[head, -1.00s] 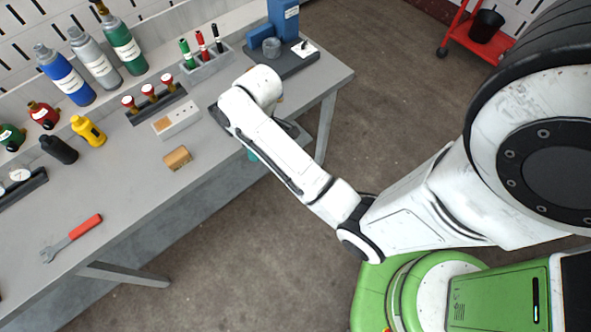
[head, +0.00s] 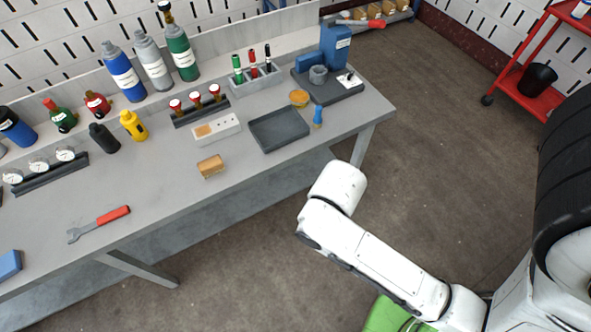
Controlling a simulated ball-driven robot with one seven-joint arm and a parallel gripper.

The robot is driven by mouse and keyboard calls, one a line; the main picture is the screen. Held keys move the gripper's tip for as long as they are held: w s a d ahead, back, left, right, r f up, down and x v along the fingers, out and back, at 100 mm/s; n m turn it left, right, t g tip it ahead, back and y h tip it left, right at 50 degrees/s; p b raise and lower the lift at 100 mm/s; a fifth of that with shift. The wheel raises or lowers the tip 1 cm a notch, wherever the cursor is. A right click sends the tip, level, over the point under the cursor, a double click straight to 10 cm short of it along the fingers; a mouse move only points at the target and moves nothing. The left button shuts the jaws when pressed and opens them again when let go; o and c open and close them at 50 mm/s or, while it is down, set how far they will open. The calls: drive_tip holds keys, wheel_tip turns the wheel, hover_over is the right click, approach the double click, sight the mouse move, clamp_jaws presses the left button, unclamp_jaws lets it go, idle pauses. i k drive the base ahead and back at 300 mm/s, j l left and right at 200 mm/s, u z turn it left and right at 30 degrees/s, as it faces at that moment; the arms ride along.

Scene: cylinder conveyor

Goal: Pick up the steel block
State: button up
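I cannot pick out a plain steel block for certain. A pale rectangular block (head: 216,130) with small holes and a tan patch on top lies on the grey workbench (head: 165,190), left of an empty dark tray (head: 262,138). A tan block (head: 210,166), not steel-looking, lies nearer the bench's front edge. My arm's white end link stands off the bench's front edge, over the floor in the picture. My gripper is hidden behind or below it, so its fingers do not show.
A blue machine (head: 336,46) on a dark base stands at the bench's right end, with a blue-handled tool (head: 318,116) nearby. Bottles line the back. A red-handled wrench (head: 98,224) lies front left. Floor at right is open before a red cart (head: 530,82).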

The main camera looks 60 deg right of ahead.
sight(206, 133)
drive_tip(key=i+j+z, duration=0.25)
drive_tip(key=i+j, duration=0.25)
drive_tip(key=i+j+z, duration=0.25)
drive_tip(key=i+j, duration=0.25)
